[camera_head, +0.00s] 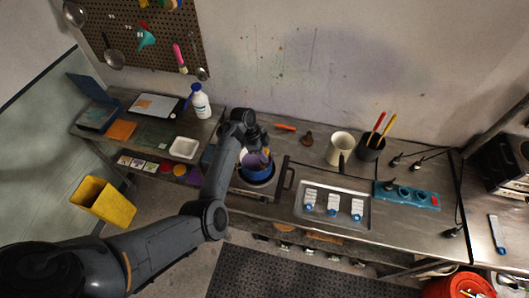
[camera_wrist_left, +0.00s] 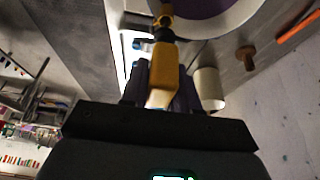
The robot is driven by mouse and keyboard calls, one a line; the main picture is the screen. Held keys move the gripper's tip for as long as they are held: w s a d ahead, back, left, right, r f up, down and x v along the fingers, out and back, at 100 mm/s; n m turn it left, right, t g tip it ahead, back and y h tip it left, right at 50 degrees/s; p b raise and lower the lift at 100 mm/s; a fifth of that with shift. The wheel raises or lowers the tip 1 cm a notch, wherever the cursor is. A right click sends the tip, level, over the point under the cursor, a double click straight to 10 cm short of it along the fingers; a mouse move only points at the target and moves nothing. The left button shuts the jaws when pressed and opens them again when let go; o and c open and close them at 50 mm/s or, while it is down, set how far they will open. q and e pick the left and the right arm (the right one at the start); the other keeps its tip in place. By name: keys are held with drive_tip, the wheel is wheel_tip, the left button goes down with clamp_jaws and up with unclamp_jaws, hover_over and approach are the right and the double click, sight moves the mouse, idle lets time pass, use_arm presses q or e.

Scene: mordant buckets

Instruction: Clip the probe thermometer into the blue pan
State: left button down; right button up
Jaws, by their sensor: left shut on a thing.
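The blue pan (camera_head: 258,179), holding purple liquid, stands on the left part of the bench in the head view. Its pale curved rim shows at the top of the left wrist view (camera_wrist_left: 240,14). My left gripper (camera_head: 257,150) is over the pan. In the left wrist view the gripper (camera_wrist_left: 163,92) is shut on a yellow-bodied thing with a black collar, which looks like the probe thermometer (camera_wrist_left: 165,68). Its far end overlaps the pan's rim in that view; I cannot tell whether it touches. The thermometer is not clear in the head view. My right gripper is not in view.
Right of the pan are a tray (camera_head: 296,213) with several white-and-blue items, a cream mug (camera_head: 340,148), a dark pot (camera_head: 371,150) and a teal block (camera_head: 406,195). A white bottle (camera_head: 201,104) stands left.

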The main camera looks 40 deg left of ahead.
use_arm(q)
drive_tip(key=shift+f, duration=0.2)
idle(0.3)
drive_tip(key=shift+f, duration=0.4)
idle(0.3)
drive_tip(key=shift+f+b, duration=0.3)
drive_tip(key=shift+f, duration=0.3)
drive_tip(key=c, duration=0.8)
unclamp_jaws()
